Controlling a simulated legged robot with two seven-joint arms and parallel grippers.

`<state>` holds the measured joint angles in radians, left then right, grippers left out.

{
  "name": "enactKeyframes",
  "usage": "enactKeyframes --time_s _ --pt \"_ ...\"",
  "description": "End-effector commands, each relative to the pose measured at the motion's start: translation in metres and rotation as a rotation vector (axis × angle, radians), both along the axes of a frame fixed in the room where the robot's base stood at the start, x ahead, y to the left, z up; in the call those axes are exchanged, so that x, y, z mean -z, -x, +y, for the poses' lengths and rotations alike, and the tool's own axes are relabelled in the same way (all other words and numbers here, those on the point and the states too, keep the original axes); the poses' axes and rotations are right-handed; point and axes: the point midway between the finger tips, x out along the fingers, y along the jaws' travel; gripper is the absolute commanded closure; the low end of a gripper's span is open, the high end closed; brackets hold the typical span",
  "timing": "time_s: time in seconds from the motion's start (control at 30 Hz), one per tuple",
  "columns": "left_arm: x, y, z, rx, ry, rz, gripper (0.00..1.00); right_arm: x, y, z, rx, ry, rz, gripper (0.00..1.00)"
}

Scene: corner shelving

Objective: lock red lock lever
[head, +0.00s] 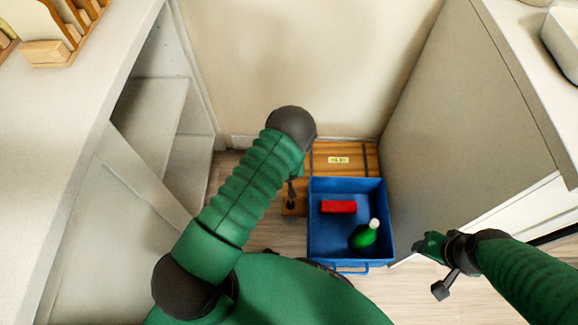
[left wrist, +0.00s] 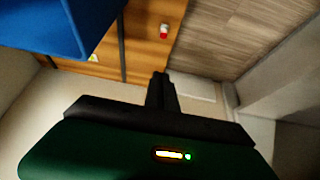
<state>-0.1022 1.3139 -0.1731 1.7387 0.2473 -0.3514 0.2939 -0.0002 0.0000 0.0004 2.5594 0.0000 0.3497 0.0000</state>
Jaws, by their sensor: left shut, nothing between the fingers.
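A small red piece with a white end (left wrist: 163,31) stands out from a wooden panel (left wrist: 148,52) at the top of the left wrist view; it looks like the red lock lever. My left gripper (left wrist: 160,82) shows with its dark fingers together and empty, below the red piece in the picture and apart from it. In the head view my left forearm hides most of that gripper, and I cannot make out the lever. The wooden box (head: 357,160) shows there on the floor against the wall. My right gripper (head: 437,268) hangs at the right, away from the box, its jaws unclear.
A blue bin (head: 314,240) with a red block (head: 338,207) and a green bottle (head: 364,235) stands in front of the wooden box. It also shows in the left wrist view (left wrist: 45,22). A white shelf unit (head: 150,130) and a grey cabinet side (head: 460,130) flank the narrow floor space.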

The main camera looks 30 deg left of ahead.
Motion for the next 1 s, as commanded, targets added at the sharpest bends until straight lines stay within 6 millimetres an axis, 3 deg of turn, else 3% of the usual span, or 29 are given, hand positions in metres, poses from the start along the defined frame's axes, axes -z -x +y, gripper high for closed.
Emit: enactKeyframes --time_s 0.03,0.2,0.83,0.93,1.0 --pt "-0.016 0.007 -0.005 0.002 0.001 0.003 1.00 -0.014 0.000 0.000 0.000 0.000 0.000 0.48" --pt "-0.034 0.023 -0.013 0.001 0.001 0.003 1.00 -0.025 0.000 0.000 0.001 0.000 0.001 0.48" --pt "-0.040 0.029 -0.016 0.002 0.003 0.003 1.00 -0.026 0.000 0.000 0.000 0.000 0.001 0.48" --pt "-0.063 0.026 -0.021 0.015 0.018 0.013 1.00 -0.027 0.000 0.000 0.001 0.000 0.001 0.48" --pt "-0.097 0.025 -0.030 0.038 0.041 0.032 1.00 -0.027 0.000 0.000 0.001 0.000 0.001 0.48"
